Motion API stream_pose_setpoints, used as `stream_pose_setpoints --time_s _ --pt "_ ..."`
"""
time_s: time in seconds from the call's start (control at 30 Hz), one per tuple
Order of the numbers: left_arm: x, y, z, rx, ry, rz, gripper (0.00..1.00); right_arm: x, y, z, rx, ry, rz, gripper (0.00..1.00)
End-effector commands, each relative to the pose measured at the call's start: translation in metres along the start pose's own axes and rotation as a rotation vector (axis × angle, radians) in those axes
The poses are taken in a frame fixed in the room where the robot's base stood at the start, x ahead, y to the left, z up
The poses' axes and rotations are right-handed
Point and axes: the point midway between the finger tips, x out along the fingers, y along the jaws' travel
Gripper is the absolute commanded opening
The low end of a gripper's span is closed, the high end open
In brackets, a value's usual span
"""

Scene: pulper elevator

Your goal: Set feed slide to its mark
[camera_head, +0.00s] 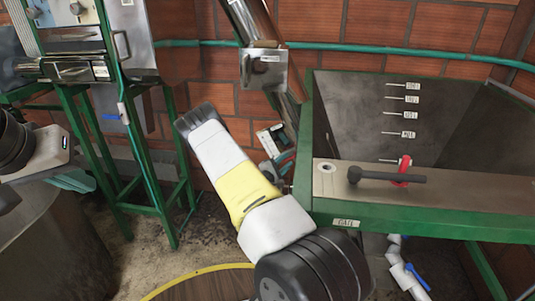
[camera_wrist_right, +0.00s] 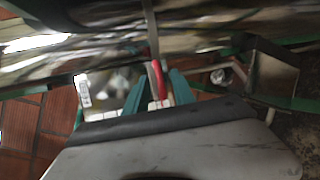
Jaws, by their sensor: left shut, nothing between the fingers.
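My left gripper (camera_head: 72,180) is at the left edge of the head view, shut and empty, with teal fingers. My right arm, white with a yellow band, crosses the middle of the head view. Its gripper (camera_head: 284,163) is partly hidden beside the hopper's left side. In the right wrist view the two teal fingers (camera_wrist_right: 157,90) stand apart, with a red handle (camera_wrist_right: 157,78) showing between or behind them. I cannot tell whether they touch it. I cannot make out for certain which part is the feed slide or where its mark is.
A green-framed hopper (camera_head: 420,228) with level marks stands at right, with a dark bar handle (camera_head: 387,176) and red lever (camera_head: 402,168) on its ledge. A metal machine on green legs (camera_head: 75,68) stands at left. A steel chute (camera_head: 263,68) hangs at top centre. White pipes (camera_head: 398,265) run below.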

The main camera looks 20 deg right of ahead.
Motion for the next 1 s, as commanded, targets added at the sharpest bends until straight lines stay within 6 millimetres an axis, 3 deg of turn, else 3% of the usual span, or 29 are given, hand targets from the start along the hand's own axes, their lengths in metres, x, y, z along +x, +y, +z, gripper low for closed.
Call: stream_pose_setpoints --time_s 0.03,0.13,1.0 --pt "0.0 0.0 0.0 0.0 0.0 0.0 0.0 -0.0002 0.0 0.0 0.0 0.0 0.0 0.19" --pt "0.0 0.0 0.0 0.0 0.0 0.0 0.0 -0.0002 0.0 -0.0001 0.0 0.0 0.0 0.0" --pt "0.0 0.0 0.0 0.0 0.0 0.0 0.0 -0.0008 -0.0005 -0.0002 0.0 0.0 -0.001 0.0"
